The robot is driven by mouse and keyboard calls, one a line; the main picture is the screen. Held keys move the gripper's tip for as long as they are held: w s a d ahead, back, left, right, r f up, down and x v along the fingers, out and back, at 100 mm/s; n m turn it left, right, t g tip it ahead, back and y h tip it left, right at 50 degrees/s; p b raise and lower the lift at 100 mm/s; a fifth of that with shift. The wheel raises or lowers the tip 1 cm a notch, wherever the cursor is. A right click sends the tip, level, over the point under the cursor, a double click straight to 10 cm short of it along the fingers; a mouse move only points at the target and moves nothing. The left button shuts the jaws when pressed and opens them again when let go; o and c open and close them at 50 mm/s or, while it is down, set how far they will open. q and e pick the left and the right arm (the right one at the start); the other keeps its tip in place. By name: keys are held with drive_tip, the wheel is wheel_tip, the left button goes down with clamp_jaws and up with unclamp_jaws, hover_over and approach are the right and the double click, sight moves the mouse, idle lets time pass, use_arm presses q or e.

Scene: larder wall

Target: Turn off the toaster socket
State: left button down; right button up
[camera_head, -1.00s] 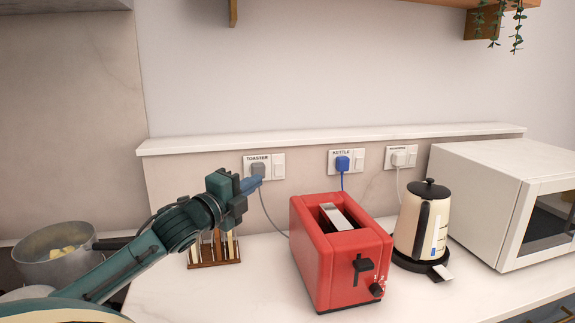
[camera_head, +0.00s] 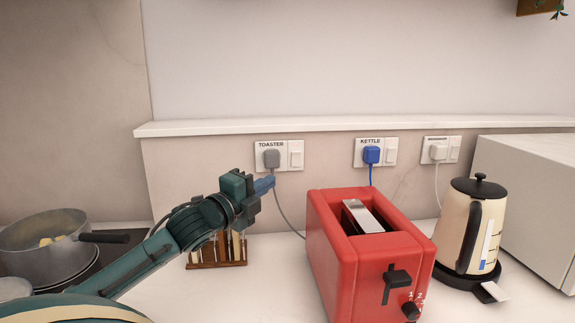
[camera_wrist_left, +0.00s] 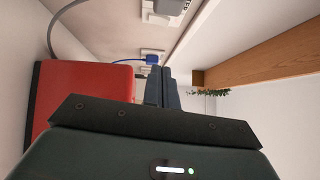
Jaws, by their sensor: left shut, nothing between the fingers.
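The toaster socket (camera_head: 279,155) is a white wall plate labelled TOASTER, with a grey plug (camera_head: 271,158) in its left half and a white rocker switch (camera_head: 296,155) in its right half. My left gripper (camera_head: 265,184) is shut and empty. In the head view its blue fingertips show just below the plug, left of and below the switch; I cannot tell how far from the wall they are. In the left wrist view the closed fingers (camera_wrist_left: 163,88) point towards the wall, with the toaster socket (camera_wrist_left: 158,15) at the top. My right gripper is not in view.
A red toaster (camera_head: 365,245) stands right of my left gripper. Beyond it are a kettle (camera_head: 470,225) and a microwave (camera_head: 535,200). A wooden rack (camera_head: 218,252) stands behind my arm, and a pot (camera_head: 45,245) is at left. A ledge (camera_head: 350,124) runs above the sockets.

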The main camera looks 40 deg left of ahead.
use_arm(q)
drive_tip(key=p, duration=0.1)
approach(300, 156)
drive_tip(key=w+d, duration=0.2)
drive_tip(key=w, duration=0.1)
drive_tip(key=shift+w+a+r+p, duration=0.1)
drive_tip(key=shift+w+a+p, duration=0.25)
drive_tip(key=shift+w+a, duration=0.3)
drive_tip(key=shift+w+a+r+p, duration=0.15)
drive_tip(key=shift+w+a+p, duration=0.2)
drive_tip(key=shift+w+a, duration=0.35)
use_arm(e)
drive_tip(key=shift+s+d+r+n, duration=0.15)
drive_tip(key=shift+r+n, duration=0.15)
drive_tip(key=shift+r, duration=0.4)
